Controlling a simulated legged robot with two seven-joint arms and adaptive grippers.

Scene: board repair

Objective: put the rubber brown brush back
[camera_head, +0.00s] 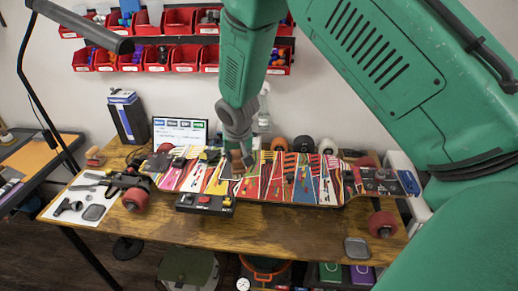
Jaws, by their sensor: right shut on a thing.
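My right gripper (238,153) comes down from above over the middle of the skateboard deck (325,180). It is shut on a small brown thing (247,160), which looks like the rubber brown brush; the fingers hide much of it. The brown thing is just above or touching the colourful deck; I cannot tell which. The deck lies across the wooden table (290,222) with red wheels at its ends. My left gripper is not in view.
A small brown and reddish block (95,156) lies at the table's back left. A white mat (85,195) with tools is at the left. A black box (129,118), a screen (180,131) and several wheels stand behind the deck. Red bins (183,61) hang on the wall. The front table strip is mostly clear.

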